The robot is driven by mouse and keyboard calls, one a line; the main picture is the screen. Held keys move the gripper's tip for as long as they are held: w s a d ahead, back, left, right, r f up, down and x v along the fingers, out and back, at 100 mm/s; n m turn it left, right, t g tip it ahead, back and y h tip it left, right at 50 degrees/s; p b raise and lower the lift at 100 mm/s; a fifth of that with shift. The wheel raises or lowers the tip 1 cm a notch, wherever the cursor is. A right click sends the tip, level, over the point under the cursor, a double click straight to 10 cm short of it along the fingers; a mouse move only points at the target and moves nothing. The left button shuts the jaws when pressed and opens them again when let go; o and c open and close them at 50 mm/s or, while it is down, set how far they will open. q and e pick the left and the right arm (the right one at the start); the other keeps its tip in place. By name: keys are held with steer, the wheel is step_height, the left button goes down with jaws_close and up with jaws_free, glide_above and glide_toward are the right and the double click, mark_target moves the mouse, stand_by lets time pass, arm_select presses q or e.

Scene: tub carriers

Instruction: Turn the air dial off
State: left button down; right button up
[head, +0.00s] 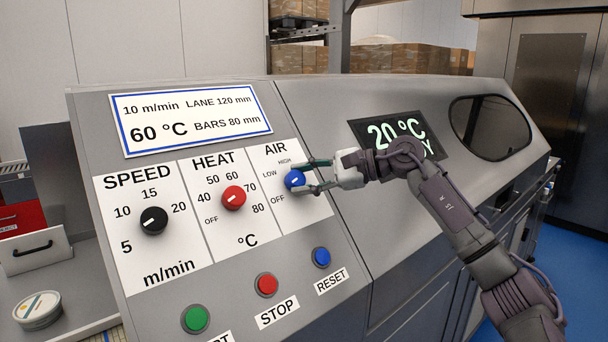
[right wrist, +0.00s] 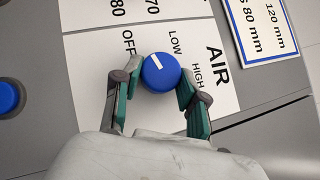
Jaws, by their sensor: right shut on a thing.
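The air dial (head: 294,179) is a blue round knob with a white pointer mark, on the white AIR panel of the grey machine. It also shows in the right wrist view (right wrist: 161,74). Its white mark points between the OFF and LOW labels. My right gripper (head: 299,177) is shut on the dial, with one green-padded finger on each side of it. In the right wrist view, the fingers (right wrist: 157,88) flank the knob. My left gripper is not in view.
The red HEAT dial (head: 233,198) and black SPEED dial (head: 153,220) sit left of the air dial. Below are the blue RESET button (head: 322,257), red STOP button (head: 266,284) and a green button (head: 195,319). A display (head: 384,128) reading 20 °C is partly behind my right arm.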

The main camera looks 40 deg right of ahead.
steer(key=shift+n, duration=0.3)
steer(key=o, duration=1.1)
steer(key=shift+o, duration=0.2)
steer(key=shift+d, duration=0.1)
steer(key=v, duration=1.2)
steer(key=shift+w+r, duration=0.1)
